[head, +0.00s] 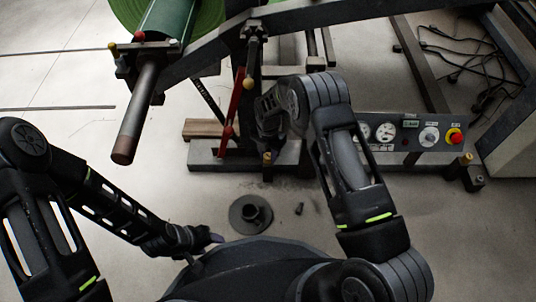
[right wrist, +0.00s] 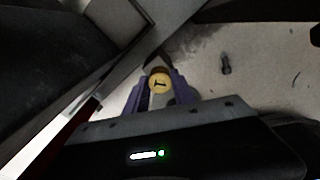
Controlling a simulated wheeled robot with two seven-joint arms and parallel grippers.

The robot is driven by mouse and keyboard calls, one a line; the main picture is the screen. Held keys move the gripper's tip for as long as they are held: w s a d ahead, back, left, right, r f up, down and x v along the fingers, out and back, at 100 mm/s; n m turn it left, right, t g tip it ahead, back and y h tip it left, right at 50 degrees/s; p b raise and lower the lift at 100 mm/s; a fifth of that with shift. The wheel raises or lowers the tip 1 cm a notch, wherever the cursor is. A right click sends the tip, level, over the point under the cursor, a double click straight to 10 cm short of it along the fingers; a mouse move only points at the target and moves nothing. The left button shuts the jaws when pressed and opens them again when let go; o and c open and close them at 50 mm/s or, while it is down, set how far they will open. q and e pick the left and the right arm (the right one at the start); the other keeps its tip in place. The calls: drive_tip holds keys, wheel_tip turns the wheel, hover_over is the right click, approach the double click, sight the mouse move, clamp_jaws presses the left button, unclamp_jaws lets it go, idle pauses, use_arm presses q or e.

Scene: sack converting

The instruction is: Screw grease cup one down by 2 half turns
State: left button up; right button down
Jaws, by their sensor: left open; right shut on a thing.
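Grease cup one (right wrist: 159,82), a round yellow cap marked 1, sits between the purple fingers of my right gripper (right wrist: 161,90) in the right wrist view. The gripper is shut on it. In the head view a yellow cap (head: 267,157) shows low on the machine's base, just below my right wrist. The right fingertips are hard to make out there. My left gripper (head: 211,239) is open and empty, low over the floor at the lower middle, away from the cup.
A red lever (head: 231,118) stands left of my right wrist. A control panel (head: 400,133) with gauges and a red button lies to the right. A shaft end (head: 134,130) juts out at left. A round flanged part (head: 250,214) and a bolt (head: 299,208) lie on the floor.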

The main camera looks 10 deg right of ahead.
drive_tip(key=m, duration=0.6)
drive_tip(key=shift+m+b, duration=0.3)
drive_tip(key=shift+b, duration=0.05)
drive_tip(key=m, duration=1.1)
drive_tip(key=shift+m, duration=0.3)
drive_tip(key=m, duration=1.2)
drive_tip(key=shift+m, duration=0.4)
drive_tip(key=m, duration=1.7)
drive_tip(key=shift+p, duration=0.3)
